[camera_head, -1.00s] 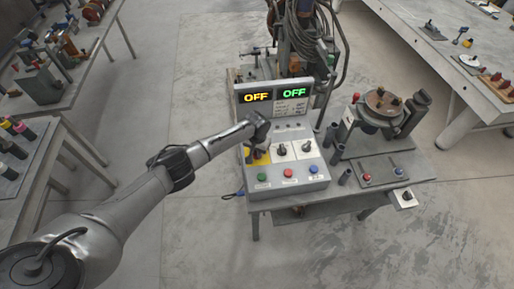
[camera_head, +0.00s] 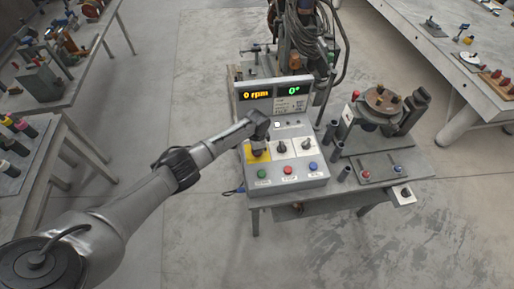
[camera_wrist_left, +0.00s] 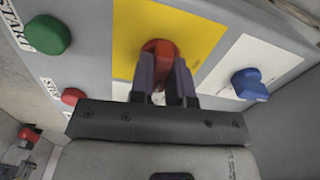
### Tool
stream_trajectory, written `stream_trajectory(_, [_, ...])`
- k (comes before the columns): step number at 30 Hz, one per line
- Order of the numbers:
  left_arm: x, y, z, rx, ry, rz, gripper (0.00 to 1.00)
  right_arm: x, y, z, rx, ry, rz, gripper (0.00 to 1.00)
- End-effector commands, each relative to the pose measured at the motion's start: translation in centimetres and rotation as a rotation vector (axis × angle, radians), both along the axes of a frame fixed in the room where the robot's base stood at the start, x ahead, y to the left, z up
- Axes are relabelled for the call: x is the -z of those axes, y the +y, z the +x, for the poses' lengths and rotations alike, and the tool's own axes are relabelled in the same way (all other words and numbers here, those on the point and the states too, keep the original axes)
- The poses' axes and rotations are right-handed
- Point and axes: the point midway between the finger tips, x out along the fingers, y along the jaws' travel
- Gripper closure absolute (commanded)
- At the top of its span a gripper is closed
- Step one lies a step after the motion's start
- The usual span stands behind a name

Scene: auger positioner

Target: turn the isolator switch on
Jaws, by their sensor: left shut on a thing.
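The isolator switch is a red knob (camera_wrist_left: 160,48) on a yellow plate (camera_wrist_left: 205,25) in the left wrist view. My left gripper (camera_wrist_left: 163,78) is shut on the knob, one dark finger on each side. In the head view, my left gripper (camera_head: 257,148) is over the yellow plate (camera_head: 262,158) at the left of the grey control box (camera_head: 315,184), and mostly hides the knob. The box's left display (camera_head: 256,95) reads "0 rpm" in yellow and the right display (camera_head: 294,91) reads "0°" in green. My right gripper is not in view.
Green (camera_head: 262,174), red (camera_head: 288,170) and blue (camera_head: 313,166) buttons line the box front. A round fixture (camera_head: 384,105) stands to the right. Open floor lies in front.

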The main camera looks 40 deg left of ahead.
Motion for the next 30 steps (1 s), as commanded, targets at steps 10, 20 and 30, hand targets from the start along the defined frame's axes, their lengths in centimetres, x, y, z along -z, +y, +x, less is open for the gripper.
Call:
stream_trajectory(10, [-0.16, -0.1, 0.11, 0.104, -0.003, -0.002, 1.0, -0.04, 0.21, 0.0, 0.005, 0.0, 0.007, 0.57])
stream_trajectory(20, [-0.19, -0.12, 0.14, 0.12, -0.004, -0.003, 1.0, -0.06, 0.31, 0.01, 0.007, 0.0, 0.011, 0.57])
stream_trajectory(30, [-0.16, -0.11, 0.12, 0.119, -0.003, -0.002, 0.68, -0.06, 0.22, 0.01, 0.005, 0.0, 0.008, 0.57])
